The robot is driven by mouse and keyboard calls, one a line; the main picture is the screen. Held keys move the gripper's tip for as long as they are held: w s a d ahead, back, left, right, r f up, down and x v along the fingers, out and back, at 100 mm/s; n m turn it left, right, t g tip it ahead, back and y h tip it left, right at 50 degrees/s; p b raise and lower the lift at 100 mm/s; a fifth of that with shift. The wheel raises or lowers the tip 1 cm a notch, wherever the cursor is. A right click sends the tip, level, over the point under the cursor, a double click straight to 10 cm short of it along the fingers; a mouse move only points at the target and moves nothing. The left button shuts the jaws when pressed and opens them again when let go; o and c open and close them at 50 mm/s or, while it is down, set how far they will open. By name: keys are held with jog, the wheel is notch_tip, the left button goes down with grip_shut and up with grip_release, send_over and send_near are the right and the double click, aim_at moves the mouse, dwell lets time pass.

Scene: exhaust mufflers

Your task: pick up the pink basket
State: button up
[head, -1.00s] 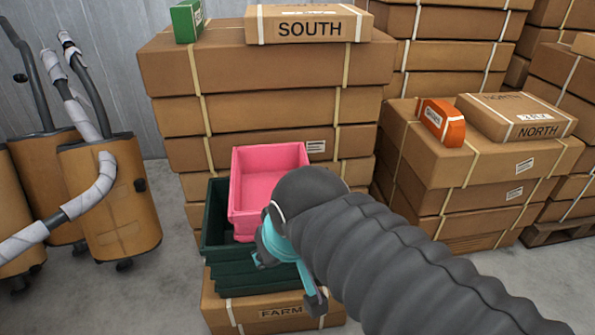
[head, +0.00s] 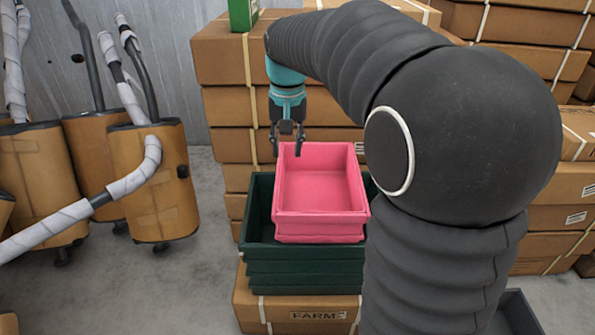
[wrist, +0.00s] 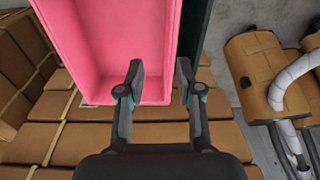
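The pink basket (head: 319,190) is an empty open box that sits on a stack of dark green baskets (head: 262,254). My gripper (head: 288,150) is at the basket's far left corner in the head view, pointing down. In the wrist view my gripper (wrist: 160,72) has its two fingers apart, with the pink basket's wall (wrist: 176,50) running into the gap between them. One finger shows over the inside of the pink basket (wrist: 100,40) and the other over the green side. I cannot tell whether either finger touches the wall.
The green stack stands on a carton marked FARM (head: 318,314). Tall carton stacks (head: 222,62) rise behind, with a small green box (head: 243,14) on top. Brown mufflers with wrapped pipes (head: 155,180) stand at left. Grey floor (head: 205,270) lies between.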

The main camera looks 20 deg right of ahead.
jog(key=w+f+g, duration=0.1)
jog(key=w+f, duration=0.2)
jog(key=w, duration=0.3)
jog(key=shift+m, duration=0.3)
notch_tip(320, 180, down, 14)
jog(key=shift+a+r+b, duration=0.15)
jog(key=shift+r+b, duration=0.05)
jog(key=shift+b, duration=0.65)
grip_shut()
